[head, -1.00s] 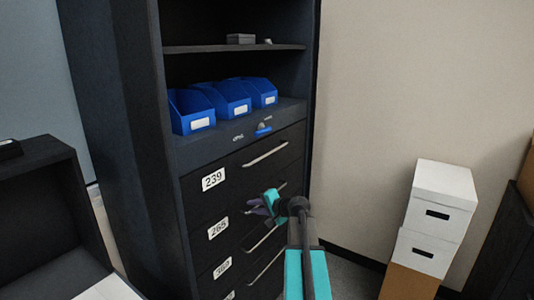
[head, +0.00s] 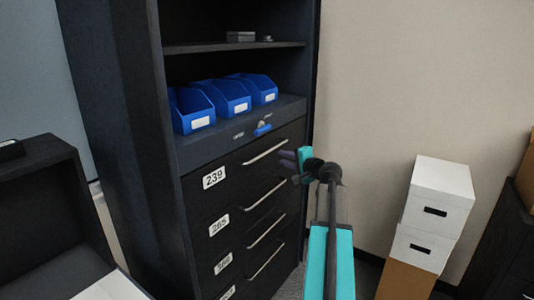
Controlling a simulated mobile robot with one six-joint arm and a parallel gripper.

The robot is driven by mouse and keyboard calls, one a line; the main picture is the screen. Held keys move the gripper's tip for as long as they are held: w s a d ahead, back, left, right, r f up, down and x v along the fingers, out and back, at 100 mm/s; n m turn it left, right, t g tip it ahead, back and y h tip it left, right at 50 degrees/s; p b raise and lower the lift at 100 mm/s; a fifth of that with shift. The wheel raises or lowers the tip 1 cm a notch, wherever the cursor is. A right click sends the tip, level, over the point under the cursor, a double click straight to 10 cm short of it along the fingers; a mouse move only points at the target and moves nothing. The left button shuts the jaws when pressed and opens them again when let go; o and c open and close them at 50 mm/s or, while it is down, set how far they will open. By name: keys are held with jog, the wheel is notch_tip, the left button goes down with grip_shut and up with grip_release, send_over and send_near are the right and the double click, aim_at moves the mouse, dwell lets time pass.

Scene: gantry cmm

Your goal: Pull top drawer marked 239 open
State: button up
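The top drawer marked 239 (head: 228,173) is the uppermost of several black drawers in a tall dark cabinet. It looks closed, flush with the cabinet front. Its long silver bar handle (head: 265,152) runs along its upper right part. My gripper (head: 289,162) is just to the right of the handle's right end, in front of the cabinet's right side. Its dark fingers point left toward the handle. They look spread with a gap between them and nothing in it. I cannot tell how far the fingertips are from the handle in depth.
Drawers marked 265 (head: 235,213) and others lie below, each with a bar handle. Blue bins (head: 230,97) stand on the shelf above. White boxes (head: 437,195) are stacked at the right. A dark low unit (head: 40,210) stands at the left.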

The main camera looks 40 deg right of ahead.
aim_at(268, 152)
jog(key=p+x, duration=0.4)
jog(key=x, duration=0.8)
jog(key=shift+w+d+f+p, duration=0.15)
jog(key=shift+w+p, duration=0.3)
jog(key=shift+w, duration=0.25)
grip_shut()
